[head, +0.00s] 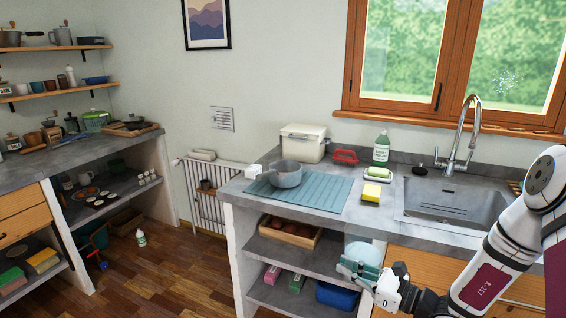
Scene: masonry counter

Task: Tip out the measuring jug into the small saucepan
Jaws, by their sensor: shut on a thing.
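The small grey saucepan (287,175) stands upright on the blue ribbed mat (325,198) on the counter, its handle pointing left. My gripper (362,270) is at the lower right, in front of the counter and below its top. It is shut on a pale, bluish rounded vessel, which I take as the measuring jug (363,251). The jaws cover the jug's lower part. Its contents cannot be made out. The jug is apart from the saucepan, to its right and nearer to me.
A cream box (302,143), a red object (344,156) and a green bottle (381,148) stand behind the mat. A yellow sponge (371,193) lies at its right. The sink (455,205) and tap are farther right. Open shelves (275,252) lie under the counter.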

